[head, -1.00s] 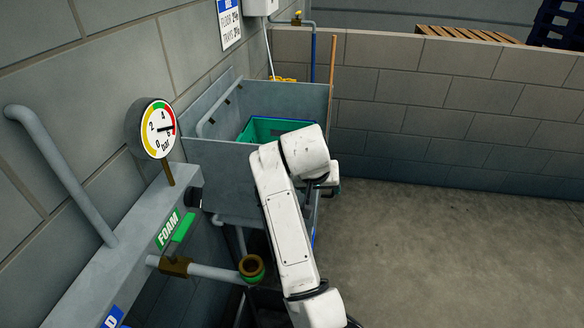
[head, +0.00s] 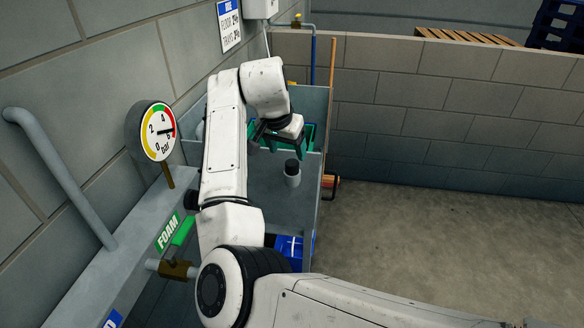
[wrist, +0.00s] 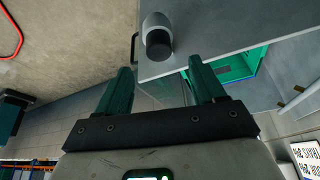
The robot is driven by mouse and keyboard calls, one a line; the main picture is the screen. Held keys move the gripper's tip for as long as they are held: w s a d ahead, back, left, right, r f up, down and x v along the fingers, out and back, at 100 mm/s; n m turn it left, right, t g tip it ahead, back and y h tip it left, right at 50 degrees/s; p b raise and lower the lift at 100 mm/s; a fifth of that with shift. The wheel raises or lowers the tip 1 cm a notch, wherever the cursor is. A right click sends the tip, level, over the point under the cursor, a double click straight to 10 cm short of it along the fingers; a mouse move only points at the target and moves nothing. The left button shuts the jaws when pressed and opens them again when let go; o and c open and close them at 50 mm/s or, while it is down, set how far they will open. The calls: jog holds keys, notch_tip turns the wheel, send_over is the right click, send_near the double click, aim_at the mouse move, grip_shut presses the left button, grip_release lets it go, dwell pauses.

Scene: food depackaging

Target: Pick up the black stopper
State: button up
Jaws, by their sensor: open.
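The black stopper (head: 292,166) sits on top of a light grey bottle (head: 292,180), which stands on a grey metal surface near its right edge. In the wrist view the stopper (wrist: 158,43) appears as a dark round end on the bottle (wrist: 156,22), just beyond the fingertips. My gripper (head: 272,140) has green fingers and is above and behind the bottle in the head view. In the wrist view my gripper (wrist: 161,67) is open and empty, with the stopper roughly in line with the gap between its fingers, not touching them.
A green crate (wrist: 238,66) sits behind the bottle in the sink area. A blue crate (head: 289,248) is lower, in front of the grey surface. A pressure gauge (head: 158,131) and foam pipework stand at left. The floor (head: 450,240) at right is clear.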

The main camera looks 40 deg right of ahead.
aim_at(291, 163)
jog(key=shift+p+x, duration=0.8)
jog(key=shift+x, duration=2.6)
jog(key=shift+s+a, duration=0.1)
jog(key=shift+a, duration=0.05)
jog(key=shift+c, duration=0.4)
jog(key=c, duration=1.1)
